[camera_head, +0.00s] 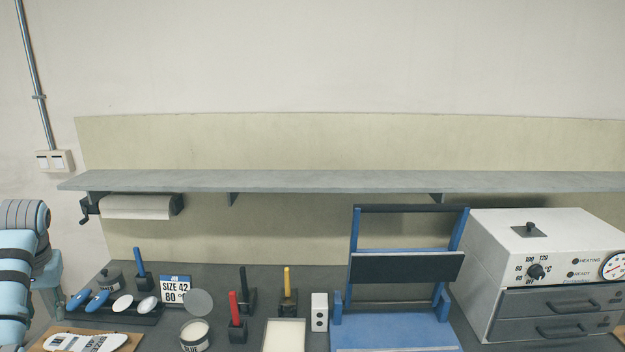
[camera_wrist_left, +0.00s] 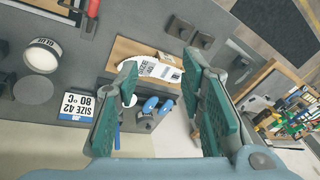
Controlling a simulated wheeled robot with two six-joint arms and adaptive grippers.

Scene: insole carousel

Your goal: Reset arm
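My left arm comes in at the left edge of the head view, where its gripper cannot be made out. In the left wrist view my left gripper (camera_wrist_left: 160,68) is open, its two green-padded fingers wide apart with nothing held between them. Beyond the fingers lie a white printed insole (camera_wrist_left: 155,69) on a wooden board (camera_wrist_left: 128,48), and blue-handled tools (camera_wrist_left: 150,104). The insole also shows in the head view (camera_head: 85,342) at the lower left. My right gripper is in neither view.
On the grey bench stand a SIZE 42 80 °C sign (camera_head: 175,289), a glue can (camera_head: 194,335), a red-handled tool (camera_head: 234,308), a blue frame press (camera_head: 395,332) and a white oven (camera_head: 530,250). A shelf (camera_head: 340,181) with a paper roll (camera_head: 135,207) under it spans the wall.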

